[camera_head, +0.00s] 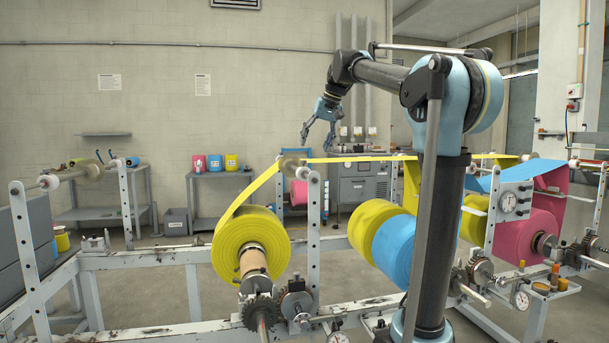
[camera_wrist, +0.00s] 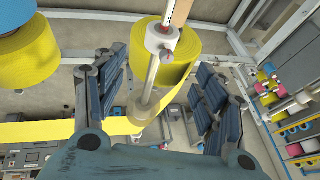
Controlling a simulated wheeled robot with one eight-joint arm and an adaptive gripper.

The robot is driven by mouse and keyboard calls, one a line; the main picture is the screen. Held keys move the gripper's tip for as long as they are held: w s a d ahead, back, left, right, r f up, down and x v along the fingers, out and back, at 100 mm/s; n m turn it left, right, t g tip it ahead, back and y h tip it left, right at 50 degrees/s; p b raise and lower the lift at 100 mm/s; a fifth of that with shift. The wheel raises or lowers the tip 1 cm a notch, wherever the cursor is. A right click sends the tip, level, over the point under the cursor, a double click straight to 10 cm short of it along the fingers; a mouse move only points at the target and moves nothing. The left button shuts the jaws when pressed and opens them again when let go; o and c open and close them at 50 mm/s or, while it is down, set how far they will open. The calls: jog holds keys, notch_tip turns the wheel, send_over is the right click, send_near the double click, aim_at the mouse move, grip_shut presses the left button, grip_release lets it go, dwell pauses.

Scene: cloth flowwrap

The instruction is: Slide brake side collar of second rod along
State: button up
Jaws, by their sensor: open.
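My gripper (camera_head: 317,142) is open and empty in the head view, above the yellow web near the middle frame post. In the wrist view my gripper (camera_wrist: 157,65) has its two padded fingers wide apart. A second pale collar (camera_wrist: 140,112) sits lower on the rod. Neither finger visibly touches the rod or collars. I cannot tell which collar is the brake side one.
A yellow roll (camera_head: 240,243) feeds a yellow web (camera_head: 350,159) rightward over a roller by the post (camera_head: 313,215). Yellow, blue (camera_head: 394,250) and pink (camera_head: 520,235) rolls stand farther right. A white-grey machine frame (camera_head: 155,262) spans the front. Shelves and a cabinet stand behind.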

aim_at(305, 171)
jog(key=x, duration=1.3)
jog(key=shift+d, duration=0.1)
jog(key=c, duration=1.5)
jog(key=shift+s+d, duration=0.3)
jog(key=shift+s, duration=0.75)
jog(key=shift+s+d, duration=0.3)
jog(key=shift+s, duration=0.8)
jog(key=shift+s+d, duration=0.35)
jog(key=shift+s, duration=0.7)
jog(key=shift+c, duration=0.2)
jog(key=o, duration=1.5)
jog(key=shift+o, duration=0.2)
jog(key=shift+r, duration=0.15)
